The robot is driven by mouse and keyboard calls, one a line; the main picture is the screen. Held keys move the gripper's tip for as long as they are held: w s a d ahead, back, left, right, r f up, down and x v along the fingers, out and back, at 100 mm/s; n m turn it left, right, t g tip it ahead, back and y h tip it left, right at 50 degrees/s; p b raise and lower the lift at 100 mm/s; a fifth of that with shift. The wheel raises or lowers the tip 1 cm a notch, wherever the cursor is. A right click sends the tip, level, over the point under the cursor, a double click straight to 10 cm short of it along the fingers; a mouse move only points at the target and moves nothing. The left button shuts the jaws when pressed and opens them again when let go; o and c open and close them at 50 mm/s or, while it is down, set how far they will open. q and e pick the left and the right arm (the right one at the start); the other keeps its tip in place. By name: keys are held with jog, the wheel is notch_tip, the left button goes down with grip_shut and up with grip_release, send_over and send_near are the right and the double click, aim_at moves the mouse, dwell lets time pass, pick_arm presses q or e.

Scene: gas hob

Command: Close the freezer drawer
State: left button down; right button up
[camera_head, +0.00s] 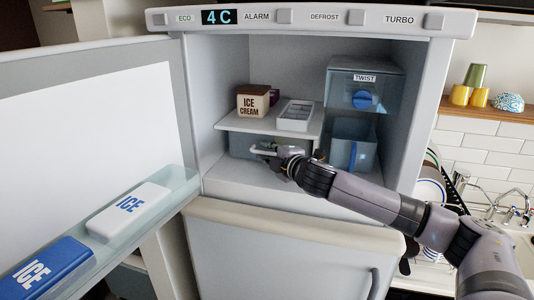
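The freezer compartment stands open, its door (80,140) swung out to the left. A translucent blue-grey drawer (240,146) sits under the shelf, with a pale handle at its front. My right gripper (268,150) reaches in from the right and is at the drawer's handle. The fingers are small and partly hidden by the wrist, so I cannot tell whether they grip the handle or only touch it. The drawer's right part is hidden behind my gripper. My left gripper is not in view.
The shelf (235,122) above bears an ice cream tub (252,102) and a white tray (295,115). A twist box (365,85) and an open blue bin (353,145) are at the right. Ice packs (128,212) lie in the door rack. A closed lower door (280,260) is below.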

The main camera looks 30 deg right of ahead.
jog(key=shift+o, duration=1.2)
jog(key=shift+d+f, duration=0.1)
jog(key=shift+f, duration=0.1)
jog(key=shift+s, duration=0.5)
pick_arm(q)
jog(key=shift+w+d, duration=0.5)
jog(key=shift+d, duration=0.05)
pick_arm(e)
jog(key=s, duration=0.3)
jog(key=s+r, duration=0.1)
jog(key=s, duration=0.3)
jog(key=s+a+r, duration=0.1)
jog(key=s, duration=0.3)
jog(key=shift+f, duration=0.1)
